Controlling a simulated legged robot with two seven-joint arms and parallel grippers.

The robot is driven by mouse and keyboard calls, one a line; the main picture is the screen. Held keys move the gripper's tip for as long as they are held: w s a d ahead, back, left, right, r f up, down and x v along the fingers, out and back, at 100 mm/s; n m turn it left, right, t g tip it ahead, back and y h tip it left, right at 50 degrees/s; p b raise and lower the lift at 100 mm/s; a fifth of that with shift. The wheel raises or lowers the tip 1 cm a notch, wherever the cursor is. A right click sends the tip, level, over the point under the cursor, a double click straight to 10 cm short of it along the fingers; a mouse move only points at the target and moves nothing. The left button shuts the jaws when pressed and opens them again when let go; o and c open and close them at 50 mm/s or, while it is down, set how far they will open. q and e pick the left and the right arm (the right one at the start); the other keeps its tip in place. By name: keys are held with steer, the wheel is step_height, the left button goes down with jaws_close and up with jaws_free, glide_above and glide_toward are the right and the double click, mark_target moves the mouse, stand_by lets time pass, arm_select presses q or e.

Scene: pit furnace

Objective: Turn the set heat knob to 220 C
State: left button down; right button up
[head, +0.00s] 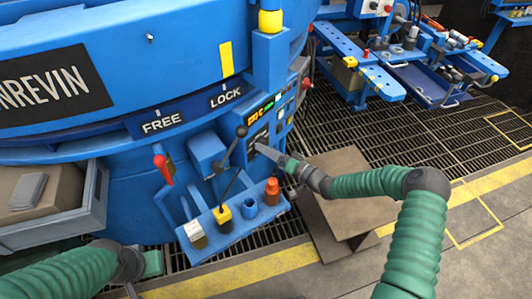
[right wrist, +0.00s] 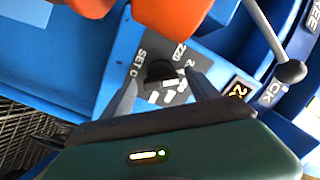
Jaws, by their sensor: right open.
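The set heat knob (right wrist: 160,72) is black and sits on a dark dial plate lettered "SET C" in the right wrist view. Part of the dial's numbering is hidden. In the head view the dark dial plate (head: 258,134) is on the blue furnace panel, and the knob is too small to make out. My right gripper (head: 264,149) reaches this plate from the right. In the right wrist view its open fingers (right wrist: 160,88) stand on either side of the knob; I cannot tell if they touch it. My left gripper (head: 152,263) is low at the left, far from the knob, its jaws unclear.
A lit display (head: 262,112) sits above the dial. A black-balled lever (head: 232,165) and a shelf with an orange-topped item (head: 272,188) are close to my right gripper. A red-handled lever (head: 162,166) is farther left. A brown platform (head: 345,190) stands at right.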

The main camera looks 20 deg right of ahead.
steer(key=shift+w+a, duration=0.2)
steer(key=shift+w, duration=0.25)
steer(key=c, duration=1.4)
steer(key=shift+o, duration=0.2)
steer(key=shift+n, duration=0.3)
steer(key=n, duration=0.3)
steer(key=shift+p, duration=0.3)
steer(key=shift+n, duration=2.1)
